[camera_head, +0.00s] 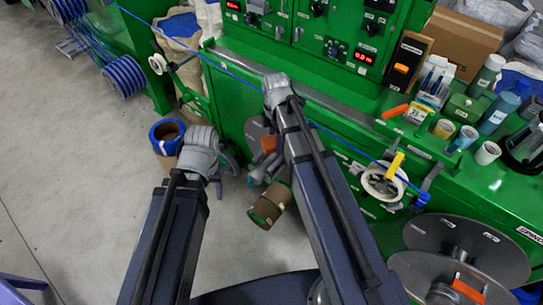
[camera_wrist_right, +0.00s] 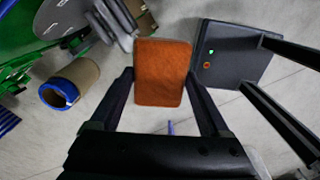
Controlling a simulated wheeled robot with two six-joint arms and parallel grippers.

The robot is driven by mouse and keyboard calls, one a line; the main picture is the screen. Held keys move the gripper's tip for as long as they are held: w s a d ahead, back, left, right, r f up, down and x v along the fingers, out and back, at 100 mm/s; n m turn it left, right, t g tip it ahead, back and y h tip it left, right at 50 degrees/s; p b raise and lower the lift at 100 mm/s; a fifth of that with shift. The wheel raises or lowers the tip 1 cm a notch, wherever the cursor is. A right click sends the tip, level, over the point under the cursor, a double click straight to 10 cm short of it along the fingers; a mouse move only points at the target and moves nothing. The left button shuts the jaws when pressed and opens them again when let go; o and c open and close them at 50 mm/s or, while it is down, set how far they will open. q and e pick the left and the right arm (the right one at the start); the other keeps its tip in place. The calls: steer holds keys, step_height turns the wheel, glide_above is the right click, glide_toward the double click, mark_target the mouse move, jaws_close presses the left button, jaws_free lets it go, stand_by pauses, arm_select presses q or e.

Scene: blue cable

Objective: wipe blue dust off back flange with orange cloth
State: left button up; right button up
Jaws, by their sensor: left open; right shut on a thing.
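An orange cloth (camera_wrist_right: 163,72) is held flat between the fingers of my right gripper (camera_wrist_right: 163,80) in the right wrist view. In the head view the cloth (camera_head: 268,144) is partly hidden by my right arm, in front of the green machine. My left gripper (camera_head: 229,165) is open and apart from the cloth, to its left. Two large grey flanges stand at the lower right, the back one (camera_head: 490,250) behind the front one (camera_head: 410,262). A grey disc also shows behind the cloth. I cannot make out blue dust on the flanges.
A blue-rimmed cardboard tube (camera_head: 166,135) stands on the floor at left. A brown-and-green roll (camera_head: 268,205) is below the cloth. Bottles and cups crowd the ledge.

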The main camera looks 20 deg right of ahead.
steer(key=w+d+f+n+t+h+b, duration=0.1)
steer(key=w+d+f+h+b, duration=0.2)
steer(key=f+b, duration=0.8)
steer(key=w+d+f+n+t+h+b, duration=0.15)
steer(key=d+f+h+b, duration=0.3)
steer(key=f+b, duration=0.65)
steer(key=shift+w+a+f+n+t+h+b, duration=0.75)
steer(key=shift+f+t+h+b, duration=0.5)
steer(key=shift+b, duration=3.45)
steer(key=shift+w+a+f+n+t+h+b, duration=0.7)
steer(key=shift+t+b, duration=0.9)
steer(key=shift+b, duration=3.05)
steer(key=shift+w+a+f+n+t+h+b, duration=0.45)
steer(key=shift+a+f+n+t+h+b, duration=0.6)
steer(key=shift+b, duration=3.65)
steer(key=shift+w+d+f+t+h, duration=0.15)
steer(key=shift+d+t+h, duration=0.2)
steer(key=shift+d, duration=0.1)
